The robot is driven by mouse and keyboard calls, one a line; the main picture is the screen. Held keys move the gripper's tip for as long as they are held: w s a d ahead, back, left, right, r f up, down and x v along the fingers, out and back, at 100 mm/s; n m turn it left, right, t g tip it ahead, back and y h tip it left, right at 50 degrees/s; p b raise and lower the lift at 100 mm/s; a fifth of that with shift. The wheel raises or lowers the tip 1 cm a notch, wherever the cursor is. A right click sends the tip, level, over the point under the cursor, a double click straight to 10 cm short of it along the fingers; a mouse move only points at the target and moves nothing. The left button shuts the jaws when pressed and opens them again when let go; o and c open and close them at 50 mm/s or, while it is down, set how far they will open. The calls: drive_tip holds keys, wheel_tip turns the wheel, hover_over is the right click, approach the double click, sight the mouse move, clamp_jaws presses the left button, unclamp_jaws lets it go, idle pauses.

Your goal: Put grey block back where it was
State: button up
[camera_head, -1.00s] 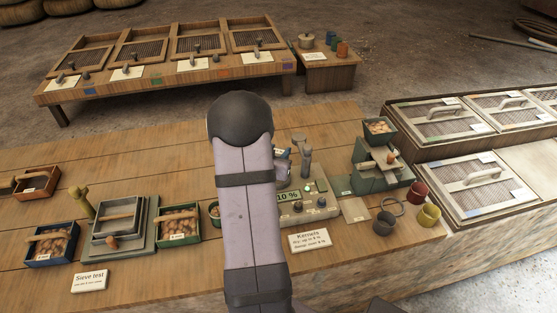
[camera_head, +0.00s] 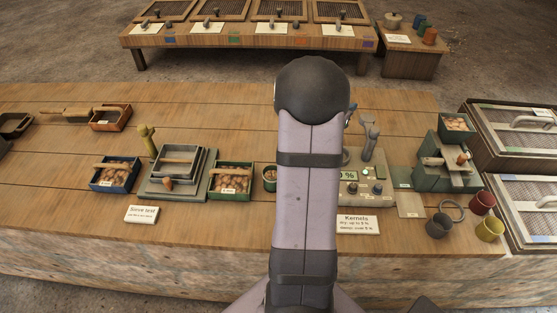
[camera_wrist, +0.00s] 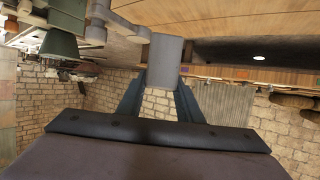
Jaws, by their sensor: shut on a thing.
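In the wrist view my gripper (camera_wrist: 162,84) is shut on a grey block (camera_wrist: 165,60) with a smooth, rounded face, held between the two dark blue fingers. In the head view my arm hides the block and nearly all of my gripper. The grey meter (camera_head: 352,190) stands on the bench just right of my arm, its percent display partly covered by the arm. A grey upright lever (camera_head: 369,143) rises at the meter's back. I cannot tell whether the block touches anything.
Left of my arm are a small cup (camera_head: 269,178), a green box of kernels (camera_head: 232,180), stacked sieves (camera_head: 178,172) and a blue box (camera_head: 115,174). Right of the meter stand a green stepped stand (camera_head: 432,177) and several cups.

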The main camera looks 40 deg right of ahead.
drive_tip(key=w+a+m+g+b, duration=0.2)
drive_tip(key=w+m+g+b, duration=0.15)
drive_tip(key=w+b, duration=0.3)
drive_tip(key=w+a+f+m+g+b, duration=0.2)
drive_tip(key=w+a+f, duration=0.15)
drive_tip(key=a, duration=0.35)
drive_tip(key=w+a+f+m+g+b, duration=0.1)
drive_tip(key=w+a+f+g+b, duration=0.2)
drive_tip(key=a, duration=0.4)
drive_tip(key=shift+t+y, duration=0.3)
drive_tip(key=shift+t, duration=0.25)
drive_tip(key=shift+f+p, duration=0.6)
drive_tip(key=shift+f, duration=4.65)
drive_tip(key=shift+f, duration=0.15)
drive_tip(key=o, duration=1.2)
